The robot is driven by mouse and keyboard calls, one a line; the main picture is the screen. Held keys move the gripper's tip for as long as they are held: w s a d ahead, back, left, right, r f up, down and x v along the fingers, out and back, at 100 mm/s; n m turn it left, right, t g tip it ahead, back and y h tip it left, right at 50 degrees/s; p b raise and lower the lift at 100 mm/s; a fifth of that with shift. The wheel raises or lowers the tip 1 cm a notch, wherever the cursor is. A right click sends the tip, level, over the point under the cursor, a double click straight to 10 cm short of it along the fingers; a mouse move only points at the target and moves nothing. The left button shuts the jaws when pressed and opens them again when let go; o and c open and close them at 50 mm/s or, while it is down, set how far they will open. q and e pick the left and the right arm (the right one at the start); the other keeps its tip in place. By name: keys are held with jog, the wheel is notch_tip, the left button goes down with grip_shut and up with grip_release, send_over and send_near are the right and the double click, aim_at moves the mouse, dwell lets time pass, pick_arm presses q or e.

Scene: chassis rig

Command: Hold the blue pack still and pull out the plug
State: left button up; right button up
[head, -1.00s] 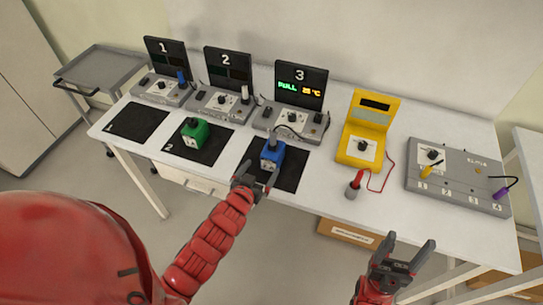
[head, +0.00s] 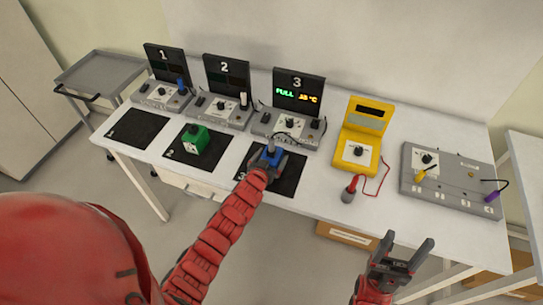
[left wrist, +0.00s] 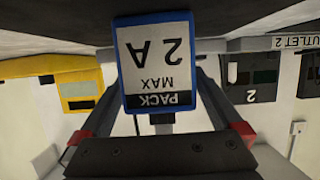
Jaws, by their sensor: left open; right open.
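The blue pack (head: 269,157) stands on the black mat of bay 3 (head: 291,181). A dark plug (head: 271,146) sits in its top, and a cable runs back toward station 3 (head: 287,126). My left gripper (head: 267,164) is open at the pack, its fingers on either side. In the left wrist view the pack's label, "PACK MAX 2 A" (left wrist: 160,60), appears upside down between the open fingers; contact cannot be told. The plug is not clear there. My right gripper (head: 408,243) is open and empty, in front of the table's front edge.
Station 3's screen (head: 298,92) reads FULL. A green pack (head: 195,139) stands on mat 2; mat 1 (head: 136,130) is empty. A yellow meter (head: 361,135) with a red probe (head: 350,188) and a grey outlet panel (head: 448,180) stand to the right.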

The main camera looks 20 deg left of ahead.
pick_arm(q)
grip_shut()
dwell(0.5)
dwell(0.8)
